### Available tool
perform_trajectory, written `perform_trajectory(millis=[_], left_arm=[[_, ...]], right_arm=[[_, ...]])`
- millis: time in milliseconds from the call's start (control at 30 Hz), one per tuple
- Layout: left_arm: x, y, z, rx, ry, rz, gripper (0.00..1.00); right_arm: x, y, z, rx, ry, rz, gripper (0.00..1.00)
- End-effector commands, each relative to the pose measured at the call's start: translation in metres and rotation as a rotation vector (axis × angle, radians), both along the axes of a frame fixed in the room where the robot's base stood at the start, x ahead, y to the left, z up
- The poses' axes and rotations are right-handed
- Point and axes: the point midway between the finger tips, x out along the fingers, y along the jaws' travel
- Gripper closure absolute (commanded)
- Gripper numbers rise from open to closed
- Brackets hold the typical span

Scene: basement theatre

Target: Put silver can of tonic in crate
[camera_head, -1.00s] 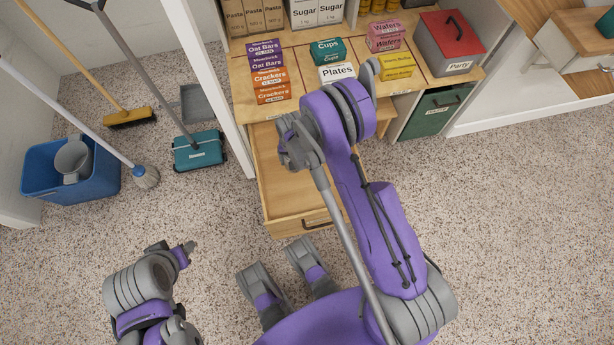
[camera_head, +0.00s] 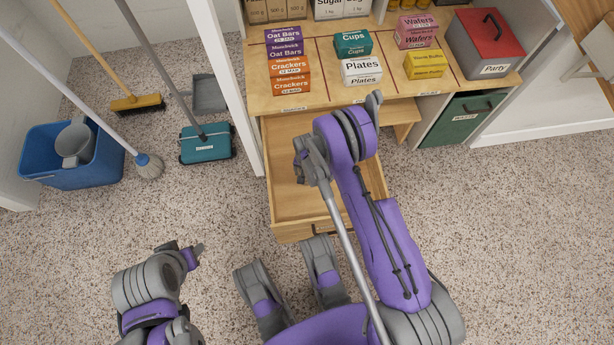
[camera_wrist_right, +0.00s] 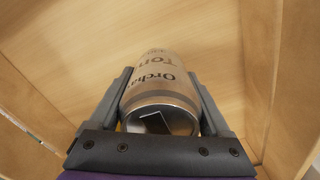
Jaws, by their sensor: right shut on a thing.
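The silver can of tonic (camera_wrist_right: 161,82) fills the middle of the right wrist view, with dark lettering and its metal end toward the camera. My right gripper (camera_wrist_right: 166,100) is shut on it, one finger along each side. Wooden surfaces surround the can in that view, like the inside of the open drawer (camera_head: 290,207). I cannot tell whether the can touches the wood. In the head view my right arm hides the right gripper and the can. My left gripper (camera_head: 182,252) hangs over the floor at the lower left, apart from everything; its opening is unclear. I see no clear crate.
The wooden shelf unit (camera_head: 310,98) above the drawer holds Oat Bars, Crackers, Cups, Plates and Wafers boxes, and a red Party box (camera_head: 492,43). A green box (camera_head: 464,118) stands below. A blue bucket (camera_head: 92,165) and brooms stand left. The speckled floor at right is clear.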

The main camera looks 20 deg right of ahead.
Motion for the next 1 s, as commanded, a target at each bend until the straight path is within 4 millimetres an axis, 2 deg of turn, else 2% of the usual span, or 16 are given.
perform_trajectory(millis=[100,167,533,567,600,667,900,1000], left_arm=[[0.001,0.000,-0.004,0.000,-0.001,0.000,0.50],[0.001,0.000,-0.005,0.000,-0.001,0.000,0.50],[0.001,0.000,-0.005,0.000,-0.001,0.000,0.50],[0.001,0.000,-0.005,0.000,-0.001,0.000,0.50],[0.001,0.000,-0.005,0.000,-0.001,0.000,0.50],[0.001,0.000,-0.005,0.000,-0.001,0.000,0.50],[0.001,0.000,-0.005,0.000,-0.001,0.000,0.50],[0.001,0.000,-0.004,0.000,-0.001,0.000,0.50]], right_arm=[[0.001,0.000,-0.019,0.000,0.000,0.000,1.00],[0.001,0.000,-0.025,0.000,0.000,0.001,1.00],[0.000,0.000,-0.029,0.000,0.000,0.001,1.00],[0.000,0.000,-0.030,0.000,0.000,0.001,0.17],[0.000,0.000,-0.029,0.000,0.000,0.001,0.10],[0.000,0.000,-0.029,0.000,0.000,0.001,0.00],[0.000,0.000,-0.028,0.000,0.000,0.001,0.00],[0.000,0.000,-0.022,0.000,0.000,0.001,0.00]])
